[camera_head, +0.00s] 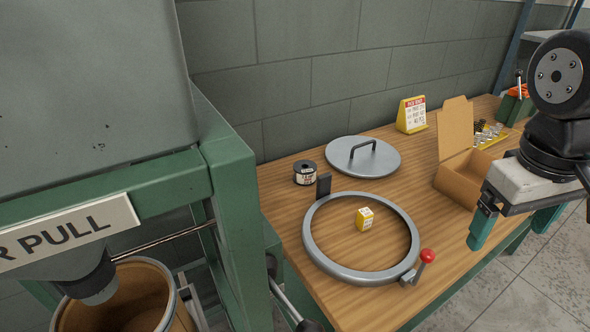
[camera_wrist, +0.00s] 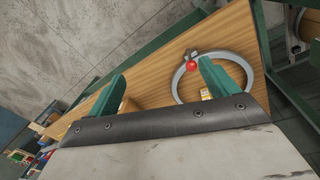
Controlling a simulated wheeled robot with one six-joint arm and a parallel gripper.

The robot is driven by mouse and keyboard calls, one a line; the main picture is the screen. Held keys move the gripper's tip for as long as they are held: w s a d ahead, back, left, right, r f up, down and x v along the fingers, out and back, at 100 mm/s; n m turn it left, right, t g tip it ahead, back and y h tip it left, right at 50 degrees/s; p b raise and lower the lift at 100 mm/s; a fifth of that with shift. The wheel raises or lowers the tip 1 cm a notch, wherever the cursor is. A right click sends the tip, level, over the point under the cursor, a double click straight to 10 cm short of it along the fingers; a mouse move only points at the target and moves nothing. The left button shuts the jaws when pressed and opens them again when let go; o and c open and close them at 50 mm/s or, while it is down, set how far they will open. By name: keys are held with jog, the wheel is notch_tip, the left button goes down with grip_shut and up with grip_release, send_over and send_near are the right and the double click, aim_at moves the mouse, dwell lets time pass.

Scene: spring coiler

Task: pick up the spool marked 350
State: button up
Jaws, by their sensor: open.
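A small black spool (camera_head: 305,173) with a white label stands on the wooden table, left of the grey lid, in the head view. Its label is too small to read, so I cannot confirm the 350 mark. I cannot make out the spool in the wrist view. My gripper (camera_head: 515,222) is open and empty at the right of the head view, above the table's front edge and well apart from the spool. Its two green fingers also show spread in the wrist view (camera_wrist: 163,88).
A grey ring (camera_head: 312,245) with a red-knobbed lever (camera_head: 428,256) lies in front of the spool, around a yellow block (camera_head: 365,219). A round lid (camera_head: 385,158), yellow sign (camera_head: 411,115) and open cardboard box (camera_head: 456,185) stand farther right. A green machine frame (camera_head: 235,190) rises at left.

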jog(key=w+a+n+h, duration=0.3)
jog(key=w+n, duration=0.2)
jog(key=w, duration=0.6)
jog(key=n+t+h, duration=0.6)
jog(key=n, duration=1)
send_near(303, 171)
jog(key=d, duration=0.1)
jog(key=d+f, duration=0.1)
jog(key=d, duration=0.1)
jog(key=s+d, duration=0.1)
jog(key=d, duration=0.1)
jog(key=shift+s+d+f, duration=0.15)
jog(key=shift+f, duration=0.1)
jog(key=w+a+f+n+t, duration=0.1)
jog(key=w+a+f+n, duration=0.1)
jog(key=shift+w+a+f+n+t, duration=0.2)
jog(key=shift+w+a+n+t, duration=0.1)
jog(key=shift+w+a+t, duration=0.1)
jog(key=shift+w+f, duration=0.1)
jog(key=shift+w, duration=0.2)
jog(key=x, duration=0.7)
jog(key=shift+w, duration=0.45)
jog(key=c, duration=1.3)
